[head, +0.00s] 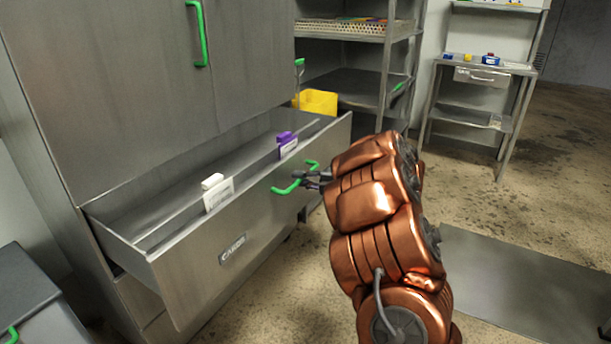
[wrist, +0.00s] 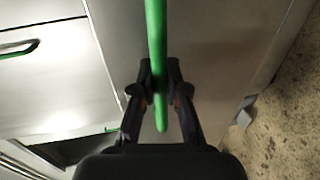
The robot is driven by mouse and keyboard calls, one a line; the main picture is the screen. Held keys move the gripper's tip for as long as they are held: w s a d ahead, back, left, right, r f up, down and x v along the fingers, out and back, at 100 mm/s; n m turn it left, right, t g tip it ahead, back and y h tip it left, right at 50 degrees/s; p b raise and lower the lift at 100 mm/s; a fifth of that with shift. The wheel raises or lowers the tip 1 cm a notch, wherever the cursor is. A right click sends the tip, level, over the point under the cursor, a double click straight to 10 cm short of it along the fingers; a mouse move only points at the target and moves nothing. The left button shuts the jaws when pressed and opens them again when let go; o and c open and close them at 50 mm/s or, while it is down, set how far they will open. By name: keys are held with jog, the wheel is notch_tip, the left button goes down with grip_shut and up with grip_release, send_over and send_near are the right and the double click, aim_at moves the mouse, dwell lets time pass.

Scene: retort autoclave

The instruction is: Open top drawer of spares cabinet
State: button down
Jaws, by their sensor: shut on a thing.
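The steel spares cabinet (head: 110,90) stands at the left in the head view. Its top drawer (head: 190,265) is pulled well out, showing its inside. The drawer front carries a label plate and a green bar handle (head: 288,188). My gripper (head: 312,178) is at this handle, reached by my copper arm from the right. In the wrist view my gripper (wrist: 160,82) is shut on the green handle (wrist: 156,35), with one finger on each side of it. A white block (head: 212,181) and a purple block (head: 286,138) show in the drawer, each by a pale card.
Below the drawer are further drawer fronts (head: 140,300), partly hidden. A shelf rack (head: 385,80) with a yellow bin (head: 318,102) stands behind. A small steel table (head: 485,75) is at the back right. A grey floor plate (head: 530,285) lies at right; floor between is clear.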

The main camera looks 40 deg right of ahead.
jog(key=shift+s+d, duration=0.2)
jog(key=shift+s, duration=0.3)
jog(key=c, duration=1.2)
grip_release()
jog(key=v, duration=1.2)
